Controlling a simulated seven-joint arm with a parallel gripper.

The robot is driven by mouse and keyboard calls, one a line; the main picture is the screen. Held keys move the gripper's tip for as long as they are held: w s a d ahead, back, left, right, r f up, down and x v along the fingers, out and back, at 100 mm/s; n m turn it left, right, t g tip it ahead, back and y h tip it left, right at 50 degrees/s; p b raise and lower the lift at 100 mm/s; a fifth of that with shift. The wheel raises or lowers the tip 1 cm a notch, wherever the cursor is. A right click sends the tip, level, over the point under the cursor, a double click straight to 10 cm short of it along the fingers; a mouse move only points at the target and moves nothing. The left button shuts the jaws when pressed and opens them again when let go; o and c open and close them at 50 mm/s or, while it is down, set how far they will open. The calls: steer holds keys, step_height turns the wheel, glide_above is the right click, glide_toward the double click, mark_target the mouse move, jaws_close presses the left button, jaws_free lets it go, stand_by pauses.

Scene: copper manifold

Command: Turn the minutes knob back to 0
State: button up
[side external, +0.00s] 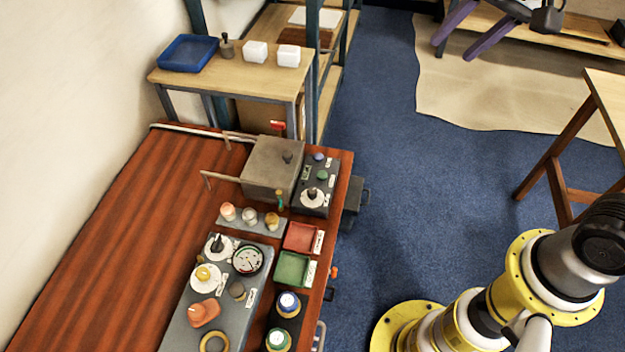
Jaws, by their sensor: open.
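Three knobs on white dials show in the side external view, and their labels are too small to read. A black knob (216,243) and a yellow knob (203,273) sit on the grey panel (178,332) at the front of the red-brown bench. My arm stands at the lower right, apart from the bench, and my gripper is not in view.
On the bench are a metal box (268,165) with rods, a gauge (248,259), an orange-red handle (204,313), a red tray (300,237), a green tray (292,268) and several small jars. The bench's left part is clear. Blue floor (400,210) lies between bench and arm.

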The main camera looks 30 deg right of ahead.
steer(key=w+a+f+m+g, duration=0.1)
steer(key=w+a+f+g, duration=0.1)
steer(key=w+a+f, duration=0.45)
steer(key=n+g, duration=0.1)
steer(key=g, duration=0.2)
glide_above(312, 191)
step_height(312, 191, down, 19)
steer(key=shift+h, duration=0.4)
step_height(312, 191, down, 12)
steer(key=shift+d+f, duration=0.1)
steer(key=shift+f, duration=0.1)
steer(key=shift+c, duration=0.2)
jaws_close()
